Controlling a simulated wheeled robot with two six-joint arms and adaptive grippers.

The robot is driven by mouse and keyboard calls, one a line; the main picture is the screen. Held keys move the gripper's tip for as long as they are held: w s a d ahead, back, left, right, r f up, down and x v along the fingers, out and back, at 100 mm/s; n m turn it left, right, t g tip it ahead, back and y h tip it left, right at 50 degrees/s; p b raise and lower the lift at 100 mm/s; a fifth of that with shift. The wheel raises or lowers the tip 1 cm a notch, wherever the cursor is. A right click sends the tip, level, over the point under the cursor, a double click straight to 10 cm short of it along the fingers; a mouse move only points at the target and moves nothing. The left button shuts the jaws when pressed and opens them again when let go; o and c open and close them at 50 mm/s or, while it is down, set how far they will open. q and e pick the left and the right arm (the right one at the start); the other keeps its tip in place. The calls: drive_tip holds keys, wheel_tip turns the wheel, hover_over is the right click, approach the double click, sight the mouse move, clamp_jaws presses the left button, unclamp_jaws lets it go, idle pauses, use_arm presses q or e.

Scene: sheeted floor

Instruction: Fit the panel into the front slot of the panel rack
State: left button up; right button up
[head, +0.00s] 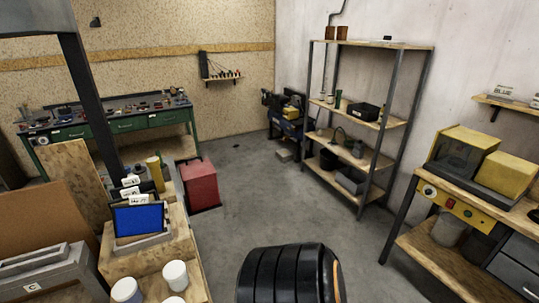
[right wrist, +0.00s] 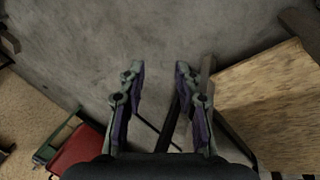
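A blue panel (head: 140,220) with a dark frame stands tilted slightly back on the wooden surface at the left of the head view. It rests at a grey slotted-looking base (head: 146,243), which may be the panel rack; the panel hides most of it, so I cannot tell whether the panel sits in a slot. White labelled tags (head: 130,190) show just behind the panel. My right gripper (right wrist: 158,72) is open and empty in the right wrist view, over bare floor and away from the panel. My left gripper is in neither view.
White cups (head: 175,275) stand in front of the panel on the wooden surface (head: 188,248). A yellow cylinder (head: 155,172) stands behind. A red box (head: 200,185) stands on the floor. Shelving (head: 368,130) stands right.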

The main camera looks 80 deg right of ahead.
drive_tip(key=s+a+f+y, duration=0.1)
drive_tip(key=a+f, duration=0.3)
drive_tip(key=a, duration=0.7)
drive_tip(key=s+a+f+n+y, duration=0.1)
drive_tip(key=s+a+f, duration=0.2)
drive_tip(key=a, duration=0.9)
drive_tip(key=s+a+f+y, duration=0.1)
drive_tip(key=s+a+f, duration=0.1)
drive_tip(key=a+f, duration=0.4)
drive_tip(key=a, duration=0.5)
drive_tip(key=shift+a+f+n, duration=0.2)
drive_tip(key=shift+a+n, duration=0.2)
